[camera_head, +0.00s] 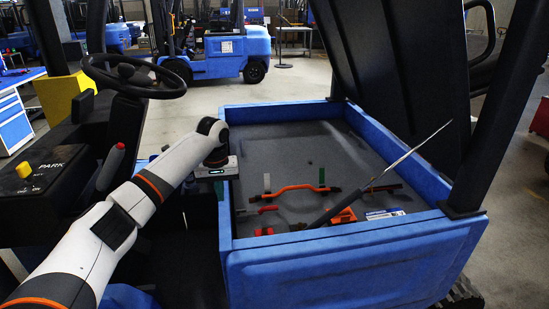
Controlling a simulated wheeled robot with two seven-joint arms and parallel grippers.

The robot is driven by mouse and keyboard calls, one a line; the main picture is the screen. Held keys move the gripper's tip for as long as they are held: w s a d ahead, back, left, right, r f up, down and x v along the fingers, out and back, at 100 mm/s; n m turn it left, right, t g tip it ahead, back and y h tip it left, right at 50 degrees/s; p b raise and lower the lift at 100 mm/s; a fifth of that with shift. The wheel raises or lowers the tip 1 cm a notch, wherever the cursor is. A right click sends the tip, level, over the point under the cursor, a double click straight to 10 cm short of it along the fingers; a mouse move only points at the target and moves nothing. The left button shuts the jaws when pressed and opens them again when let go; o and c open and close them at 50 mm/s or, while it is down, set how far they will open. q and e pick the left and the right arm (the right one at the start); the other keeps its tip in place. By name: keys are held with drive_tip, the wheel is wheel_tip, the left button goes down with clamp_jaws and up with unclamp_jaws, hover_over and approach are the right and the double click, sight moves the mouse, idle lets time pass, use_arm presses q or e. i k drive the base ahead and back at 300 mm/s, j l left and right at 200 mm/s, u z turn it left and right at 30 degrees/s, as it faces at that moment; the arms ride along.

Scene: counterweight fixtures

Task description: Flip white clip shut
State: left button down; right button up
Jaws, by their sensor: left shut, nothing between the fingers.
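The small white clip (267,183) stands upright by the left end of a curved orange bar (295,189) inside the blue-walled bay. A similar green clip (322,177) stands upright near the bar's right part. My left gripper (228,168) is at the bay's left wall, left of the white clip and apart from it. It is shut and empty; its fingertips are small and hard to make out here. My right gripper is not in view.
The blue bay wall (350,262) surrounds the grey floor. A thin prop rod (400,160) slants up at the right near a raised dark cover (395,60). A steering wheel (134,76) stands at left.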

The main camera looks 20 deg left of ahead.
sight(266, 176)
drive_tip(key=i, duration=1.05)
